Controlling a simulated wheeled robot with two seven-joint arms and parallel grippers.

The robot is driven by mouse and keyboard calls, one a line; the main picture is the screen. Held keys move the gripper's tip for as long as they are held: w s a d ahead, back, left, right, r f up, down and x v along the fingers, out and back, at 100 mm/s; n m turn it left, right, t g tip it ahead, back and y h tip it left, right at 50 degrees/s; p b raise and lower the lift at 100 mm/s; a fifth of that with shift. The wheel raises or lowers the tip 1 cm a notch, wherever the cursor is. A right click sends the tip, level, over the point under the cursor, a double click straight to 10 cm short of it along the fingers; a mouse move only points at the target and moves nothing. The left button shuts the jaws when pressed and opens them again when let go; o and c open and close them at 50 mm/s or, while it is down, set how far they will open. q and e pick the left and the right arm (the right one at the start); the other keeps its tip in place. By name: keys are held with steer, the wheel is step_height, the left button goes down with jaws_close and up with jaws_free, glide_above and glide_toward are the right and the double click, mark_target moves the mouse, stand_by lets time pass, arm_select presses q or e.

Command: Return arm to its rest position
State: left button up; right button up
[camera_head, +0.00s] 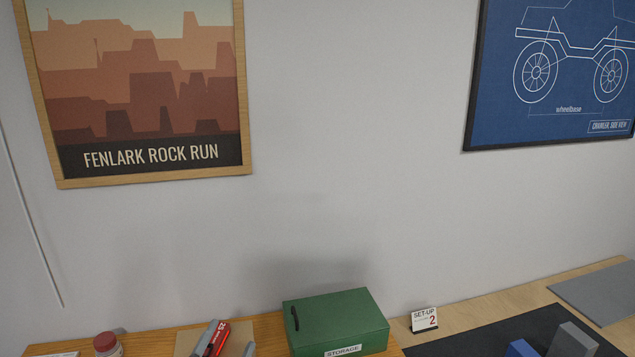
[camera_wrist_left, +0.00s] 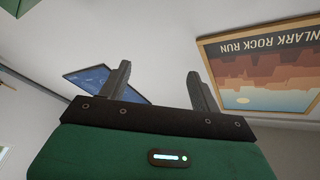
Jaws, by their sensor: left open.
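My left gripper (camera_wrist_left: 157,78) shows in the left wrist view, with its two dark fingers spread wide apart and nothing between them. Behind the fingers are the pale wall and parts of two posters, seen upside down. The gripper touches nothing that I can see. My right gripper is in neither view.
A green storage box (camera_head: 335,322) stands on the wooden table by the wall. Left of it are a red item (camera_head: 217,339) among grey pieces and a red-lidded jar (camera_head: 106,344). Right are a small sign (camera_head: 424,319), a dark mat (camera_head: 465,343), and blue (camera_head: 522,349) and grey (camera_head: 572,341) blocks.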

arm_select(q)
steer(key=s+a+f+n+g+y, duration=0.35)
steer(key=s+f+g, duration=0.25)
steer(key=s+f, duration=0.3)
steer(key=s+a+f+n+g+y, duration=0.2)
steer(key=s+a+f+n+g, duration=0.25)
steer(key=s+f, duration=0.4)
steer(key=s+d+f+g+h, duration=0.1)
steer(key=s+f+g, duration=0.45)
steer(key=s, duration=0.25)
step_height(320, 180, down, 30)
steer(key=g, duration=0.2)
steer(key=s+a+f+g, duration=0.1)
steer(key=s+a+f, duration=0.2)
steer(key=s+f, duration=1.7)
steer(key=shift+s+f, duration=0.15)
steer(key=shift+f, duration=0.05)
